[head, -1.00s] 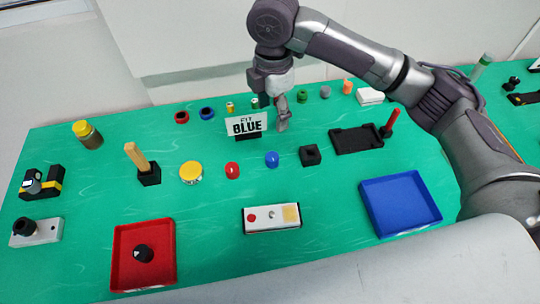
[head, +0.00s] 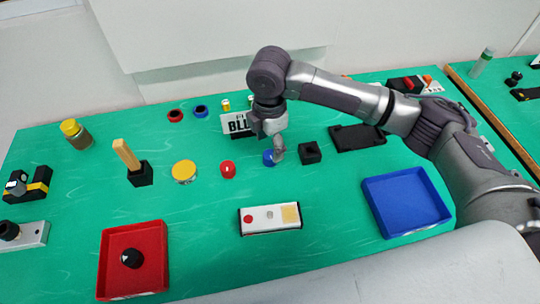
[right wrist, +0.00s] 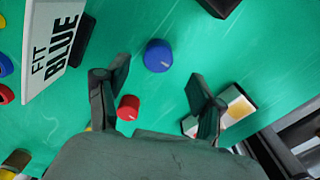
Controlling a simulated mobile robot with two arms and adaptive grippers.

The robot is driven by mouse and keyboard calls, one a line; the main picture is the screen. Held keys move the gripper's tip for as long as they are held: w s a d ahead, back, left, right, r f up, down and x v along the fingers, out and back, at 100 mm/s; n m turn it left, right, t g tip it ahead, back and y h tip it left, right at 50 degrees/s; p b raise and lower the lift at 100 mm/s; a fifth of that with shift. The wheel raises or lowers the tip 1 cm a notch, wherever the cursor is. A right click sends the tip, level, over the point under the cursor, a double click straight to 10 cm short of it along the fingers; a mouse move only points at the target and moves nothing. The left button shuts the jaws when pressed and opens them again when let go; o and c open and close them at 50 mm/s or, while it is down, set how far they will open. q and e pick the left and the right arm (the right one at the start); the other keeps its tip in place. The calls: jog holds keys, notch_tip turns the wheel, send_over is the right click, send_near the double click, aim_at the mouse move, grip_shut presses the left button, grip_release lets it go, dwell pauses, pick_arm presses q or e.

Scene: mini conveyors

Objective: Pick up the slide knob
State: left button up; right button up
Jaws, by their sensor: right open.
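A round blue knob (head: 267,158) with a pale mark sits on the green table, and a similar red knob (head: 228,169) sits to its left. No label shows which one is the slide knob. My right gripper (head: 277,150) is at the blue knob and partly covers it in the head view. In the right wrist view my right gripper (right wrist: 158,78) is open and empty, with the blue knob (right wrist: 158,55) ahead of its fingers and the red knob (right wrist: 128,107) near the left finger. My left gripper is out of view.
A "FIT BLUE" sign (head: 236,124) stands behind my right gripper. A black square block (head: 310,152) is close on the right. A white panel (head: 270,218), a red tray (head: 133,260) holding a black knob, and a blue tray (head: 407,202) are nearer the front.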

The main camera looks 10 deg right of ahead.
aim_at(270, 154)
jog(key=shift+w+d+f+p, duration=0.1)
jog(key=shift+f+p, duration=0.15)
jog(key=shift+f, duration=1.1)
jog(key=shift+w+f+p, duration=0.1)
jog(key=shift+f+p, duration=0.15)
jog(key=shift+f, duration=1.1)
jog(key=c, duration=1.1)
jog(key=shift+r, duration=0.1)
